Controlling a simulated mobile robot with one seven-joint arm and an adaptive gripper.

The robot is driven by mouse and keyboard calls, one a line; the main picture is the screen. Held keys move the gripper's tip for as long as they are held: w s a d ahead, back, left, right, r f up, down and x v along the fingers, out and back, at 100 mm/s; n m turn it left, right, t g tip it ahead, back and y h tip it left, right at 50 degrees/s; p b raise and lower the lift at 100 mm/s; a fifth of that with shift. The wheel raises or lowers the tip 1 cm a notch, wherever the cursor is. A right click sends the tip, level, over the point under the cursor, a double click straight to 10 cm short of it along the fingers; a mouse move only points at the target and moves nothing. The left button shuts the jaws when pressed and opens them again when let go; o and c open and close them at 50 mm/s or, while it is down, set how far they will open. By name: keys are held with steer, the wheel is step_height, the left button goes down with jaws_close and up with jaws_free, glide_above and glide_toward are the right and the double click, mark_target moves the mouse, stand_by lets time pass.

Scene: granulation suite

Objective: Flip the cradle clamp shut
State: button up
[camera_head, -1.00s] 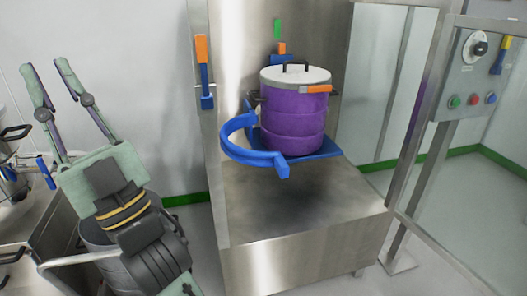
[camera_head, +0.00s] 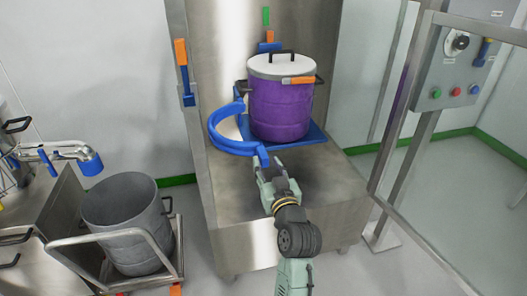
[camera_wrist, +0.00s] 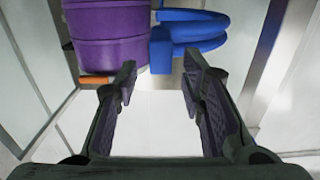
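The blue cradle clamp (camera_head: 228,138) is a curved arm swung open to the left of the purple drum (camera_head: 280,108). Its squared free end (camera_head: 262,158) points toward the front. The drum stands on a blue cradle plate (camera_head: 310,134) and has a white lid with a black handle. My gripper (camera_head: 268,168) is just below and in front of the clamp's free end. In the wrist view the clamp (camera_wrist: 190,32) shows beyond the fingertips, and my gripper (camera_wrist: 157,80) is open with nothing between its fingers. I cannot tell whether a finger touches the clamp.
A steel column and base (camera_head: 210,190) carry the cradle. A blue lever with an orange grip (camera_head: 182,72) is on the column's left. A grey bin (camera_head: 128,215) in a cart is at lower left. A control panel (camera_head: 455,65) and glass are at right.

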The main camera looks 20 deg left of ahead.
mark_target(265, 160)
steer(key=shift+p+x, duration=0.45)
steer(key=shift+x, duration=2.3)
steer(key=shift+c, duration=0.4)
jaws_close()
